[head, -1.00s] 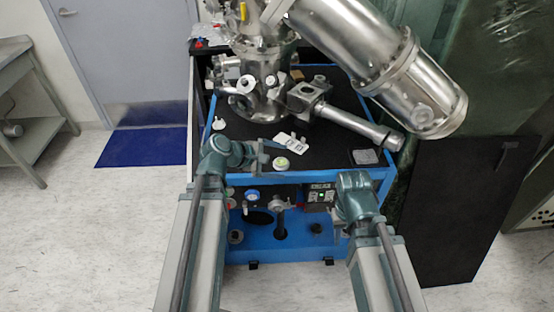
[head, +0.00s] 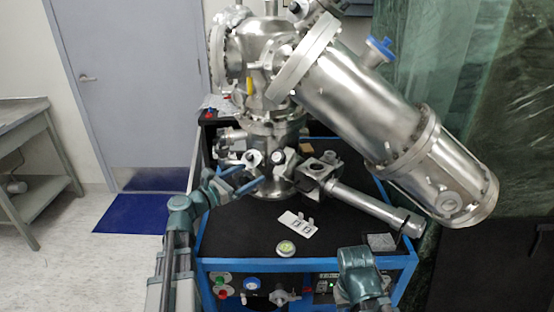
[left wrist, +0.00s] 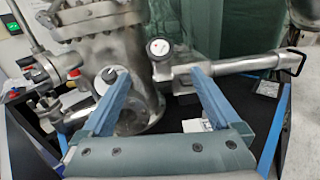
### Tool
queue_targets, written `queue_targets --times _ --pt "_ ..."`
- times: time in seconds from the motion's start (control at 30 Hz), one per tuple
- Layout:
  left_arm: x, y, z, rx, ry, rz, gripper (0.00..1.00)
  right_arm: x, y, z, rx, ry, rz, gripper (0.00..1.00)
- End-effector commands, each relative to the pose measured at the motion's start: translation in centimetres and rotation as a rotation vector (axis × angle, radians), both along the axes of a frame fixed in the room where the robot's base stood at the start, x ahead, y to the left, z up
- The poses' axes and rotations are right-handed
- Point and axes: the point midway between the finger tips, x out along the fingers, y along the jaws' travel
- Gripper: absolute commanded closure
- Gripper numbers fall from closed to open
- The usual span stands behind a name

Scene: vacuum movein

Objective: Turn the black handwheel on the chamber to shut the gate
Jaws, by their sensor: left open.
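The steel chamber (head: 270,110) stands on the black top of a blue-framed cart. In the left wrist view the open fingers (left wrist: 160,78) point at the chamber; two dark-and-white round knobs show there, one by the left fingertip (left wrist: 105,80), one higher between the tips (left wrist: 160,47). My right gripper (head: 358,285) is low; its jaws are hidden.
A thick slanted steel cylinder (head: 360,105) overhangs the cart at right. A thin steel tube (head: 370,207) sticks out below it. A white plate (head: 298,224) and a small round gauge (head: 286,248) lie on the bare front cart top (head: 240,235).

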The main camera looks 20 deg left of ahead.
Motion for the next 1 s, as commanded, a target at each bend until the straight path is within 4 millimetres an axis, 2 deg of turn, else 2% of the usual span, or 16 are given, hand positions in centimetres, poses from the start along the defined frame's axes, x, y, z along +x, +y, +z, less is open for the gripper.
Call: queue_targets --times 0.4,0.6,0.8,1.0 --pt "7.2 -3.8 0.0 0.003 0.0 -0.005 0.04 0.0 0.0 0.0 0.0 0.0 0.0 0.58" --pt "9.9 -5.3 0.0 0.004 0.0 -0.003 0.04 0.0 0.0 0.0 0.0 0.0 0.0 0.58" --pt "11.3 -6.2 0.0 0.005 0.0 -0.002 0.04 0.0 0.0 0.0 0.0 0.0 0.0 0.58" --pt "11.6 -6.4 0.0 0.005 0.0 -0.002 0.04 0.0 0.0 0.0 0.0 0.0 0.0 0.58"
